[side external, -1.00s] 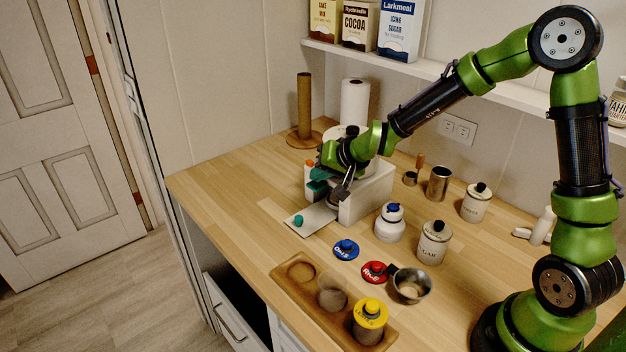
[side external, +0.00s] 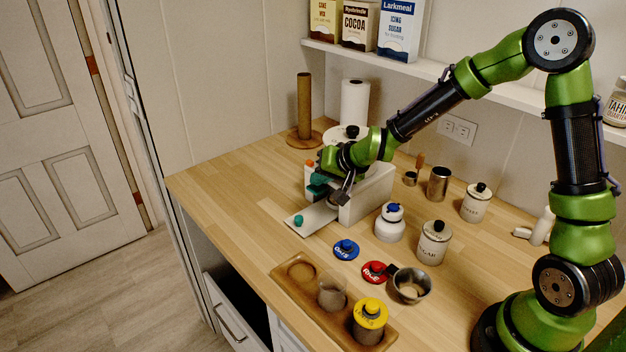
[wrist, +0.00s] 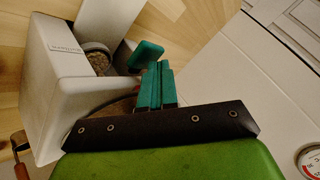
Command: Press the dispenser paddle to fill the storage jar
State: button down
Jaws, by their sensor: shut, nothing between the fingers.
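The white dispenser (side external: 368,198) stands on the counter near the back left. In the wrist view its body (wrist: 55,65) fills the left side, and a teal paddle (wrist: 146,52) sticks out beside it. My gripper (wrist: 157,72) is shut and empty, its teal fingertips right at the paddle; I cannot tell whether they touch it. In the side view my gripper (side external: 320,180) is low at the dispenser's front left. A round jar (wrist: 98,60) with grainy brown contents sits against the dispenser; in the side view my wrist and the dispenser largely hide it.
A white plate with a teal knob (side external: 298,220) extends from the dispenser. A white blue-topped jar (side external: 390,222), a sugar canister (side external: 433,243), blue (side external: 346,249) and red (side external: 375,272) lids and a wooden tray (side external: 290,288) stand in front. The counter's left end is clear.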

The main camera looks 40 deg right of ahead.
aim_at(319, 189)
jog(key=shift+f, duration=0.1)
dwell(0.3)
jog(key=shift+r, duration=1.15)
jog(key=shift+a+r, duration=0.15)
jog(key=shift+r, duration=2.35)
